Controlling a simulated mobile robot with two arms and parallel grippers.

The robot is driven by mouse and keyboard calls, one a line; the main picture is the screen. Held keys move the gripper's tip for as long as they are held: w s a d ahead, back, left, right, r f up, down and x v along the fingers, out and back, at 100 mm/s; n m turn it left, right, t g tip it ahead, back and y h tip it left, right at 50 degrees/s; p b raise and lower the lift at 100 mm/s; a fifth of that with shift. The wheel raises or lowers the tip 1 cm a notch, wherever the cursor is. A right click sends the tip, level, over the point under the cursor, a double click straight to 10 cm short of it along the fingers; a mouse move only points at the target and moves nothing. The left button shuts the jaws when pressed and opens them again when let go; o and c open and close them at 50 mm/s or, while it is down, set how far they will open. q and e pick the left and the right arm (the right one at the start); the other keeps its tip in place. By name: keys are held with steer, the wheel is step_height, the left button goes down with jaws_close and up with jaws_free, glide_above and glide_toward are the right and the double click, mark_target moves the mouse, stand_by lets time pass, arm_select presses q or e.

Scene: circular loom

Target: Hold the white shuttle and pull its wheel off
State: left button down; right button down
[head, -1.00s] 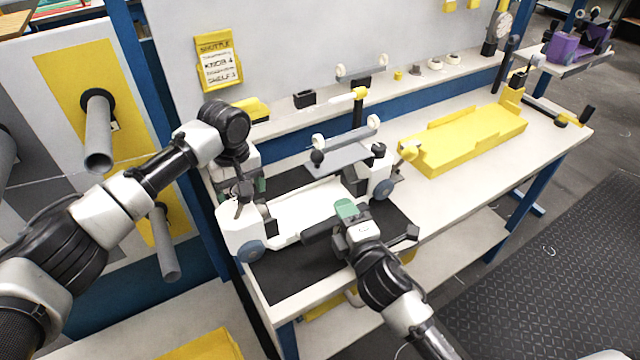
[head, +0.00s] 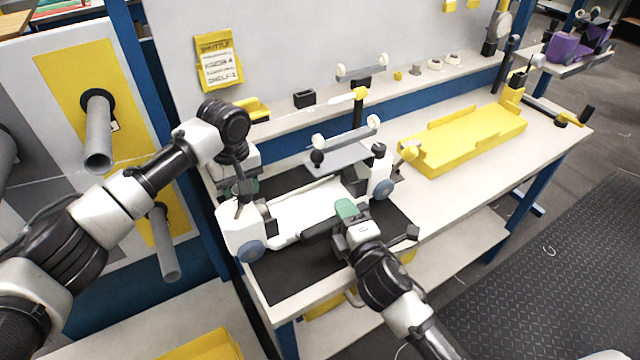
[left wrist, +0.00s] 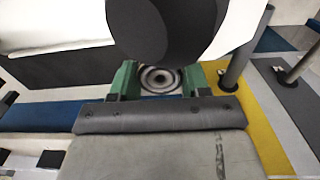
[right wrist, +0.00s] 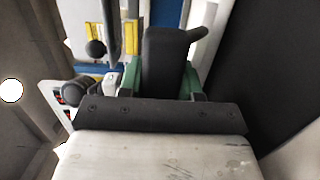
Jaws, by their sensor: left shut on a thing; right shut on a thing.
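The white shuttle (head: 305,210) lies on the black mat (head: 285,278) at the table's near left end. One blue-grey wheel (head: 250,251) is at its near left corner and another (head: 384,189) at its right end. My left gripper (head: 243,188) is at the shuttle's left end. In the left wrist view its green fingers (left wrist: 160,80) are shut by a dark rounded part (left wrist: 165,30); I cannot tell whether this is a wheel. My right gripper (head: 346,212) is shut on a dark bar (right wrist: 165,62) at the shuttle's near side. The bar's contact with the shuttle is hidden.
A grey plate with a roller bar (head: 345,137) stands behind the shuttle. A yellow shuttle-like body (head: 465,140) lies to the right on the table. A purple one (head: 568,46) is on a far right shelf. Grey pegs (head: 98,140) stick out at the left.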

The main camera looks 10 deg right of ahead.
arm_select(q)
steer(key=shift+r, duration=0.15)
arm_select(e)
steer(key=shift+f, duration=0.1)
arm_select(q)
steer(key=shift+r, duration=0.3)
steer(key=shift+r, duration=0.1)
steer(key=shift+r, duration=1.6)
steer(key=shift+r, duration=2.5)
arm_select(e)
steer(key=c, duration=0.7)
jaws_free()
